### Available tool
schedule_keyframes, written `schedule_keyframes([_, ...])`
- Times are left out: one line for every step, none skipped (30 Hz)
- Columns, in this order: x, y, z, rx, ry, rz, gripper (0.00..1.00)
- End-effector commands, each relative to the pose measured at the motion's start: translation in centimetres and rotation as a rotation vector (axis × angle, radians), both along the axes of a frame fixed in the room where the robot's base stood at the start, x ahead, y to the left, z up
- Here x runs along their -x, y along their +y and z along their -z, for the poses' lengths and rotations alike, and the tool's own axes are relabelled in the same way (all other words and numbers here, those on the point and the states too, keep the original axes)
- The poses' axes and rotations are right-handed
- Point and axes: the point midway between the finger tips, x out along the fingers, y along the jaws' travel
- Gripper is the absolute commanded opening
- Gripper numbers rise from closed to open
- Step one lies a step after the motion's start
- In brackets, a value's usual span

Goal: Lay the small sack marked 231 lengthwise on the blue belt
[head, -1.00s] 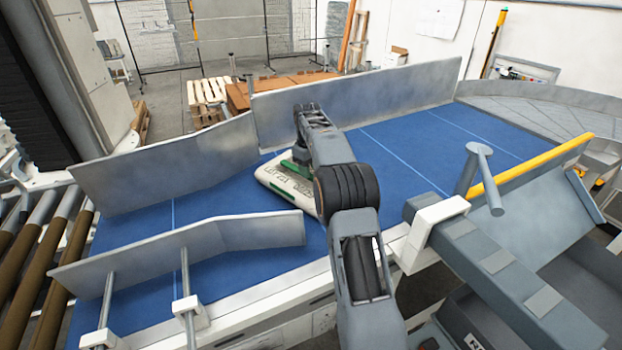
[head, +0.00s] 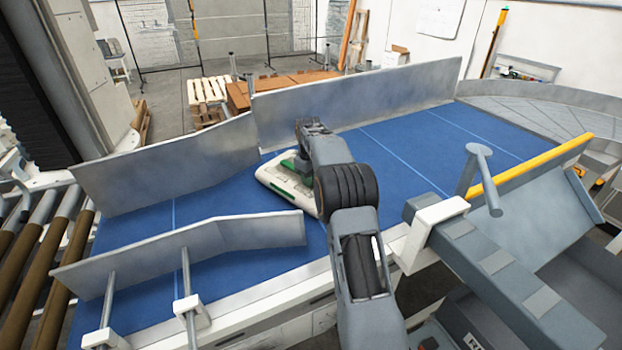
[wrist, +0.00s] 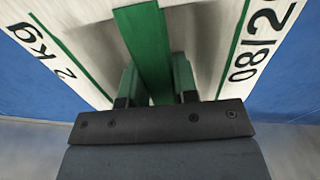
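The small sack (head: 287,187) is pale with green bands and dark print. In the head view it lies flat on the blue belt (head: 225,188), slanted across it, its right end partly hidden by my arm. The number 231 is not readable now. In the wrist view the sack (wrist: 205,35) fills the top, with "2 kg" and "08/20" showing and a green band down its middle. My gripper (wrist: 157,85) is right at the sack, its green fingers apart on either side of that band. The fingertips are hidden against the sack, so their grip is unclear.
A grey metal guide (head: 360,100) runs along the belt's far side, and a shorter guide (head: 190,245) stands near the front left. Brown rollers (head: 38,255) lie at far left. A yellow-edged chute (head: 530,165) is at right. The belt is bare at both ends.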

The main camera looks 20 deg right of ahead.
Motion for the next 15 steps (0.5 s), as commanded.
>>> schedule_keyframes([-0.01,0.01,-0.01,0.000,0.000,0.000,0.16])
schedule_keyframes([-0.01,0.01,-0.02,0.000,0.000,0.000,0.13])
schedule_keyframes([0.00,0.02,-0.02,0.000,0.000,0.000,0.09])
schedule_keyframes([0.00,0.02,-0.02,0.000,0.000,0.000,0.06])
schedule_keyframes([0.00,0.02,-0.03,0.000,0.000,0.000,0.03])
schedule_keyframes([0.00,0.02,-0.03,0.000,0.000,0.000,0.00])
schedule_keyframes([0.00,0.02,-0.03,0.000,0.000,0.000,0.00])
schedule_keyframes([0.00,0.02,-0.03,0.000,0.000,0.000,0.00])
schedule_keyframes([-0.01,0.04,-0.04,0.000,0.000,0.000,0.00])
schedule_keyframes([-0.01,0.04,-0.04,0.000,0.000,0.000,0.00])
schedule_keyframes([-0.01,0.04,-0.04,0.000,0.000,0.000,0.00])
schedule_keyframes([-0.01,0.04,-0.04,0.000,0.000,0.000,0.00])
schedule_keyframes([-0.01,0.04,-0.05,0.000,0.000,0.000,0.00])
schedule_keyframes([-0.01,0.04,-0.05,0.000,0.000,0.000,0.00])
schedule_keyframes([-0.01,0.04,-0.05,0.000,0.000,0.000,0.00])
